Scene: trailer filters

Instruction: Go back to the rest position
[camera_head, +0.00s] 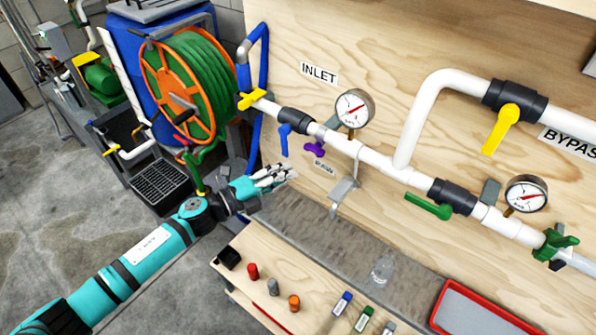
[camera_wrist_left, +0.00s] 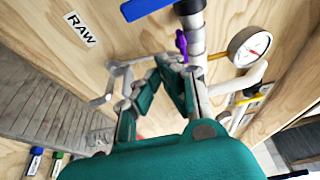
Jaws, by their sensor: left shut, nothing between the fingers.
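My left arm comes in from the lower left in the head view. Its teal gripper (camera_head: 278,178) is shut and empty. It is in front of the wooden panel (camera_head: 400,60), below the blue-handled valve (camera_head: 284,138) and left of the grey bracket (camera_head: 343,190). In the left wrist view the gripper (camera_wrist_left: 168,66) also shows, its fingers together with nothing held; a purple handle (camera_wrist_left: 182,46) is behind the fingertips. I cannot tell whether the fingers touch the panel. My right gripper is not in view.
White pipework (camera_head: 378,160) with gauges (camera_head: 354,108) and valves runs across the panel. A wooden shelf (camera_head: 262,262) with several small bottles and a red tray (camera_head: 470,310) are below. A green hose reel (camera_head: 190,85) is left of the panel. Concrete floor (camera_head: 60,200) is open at left.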

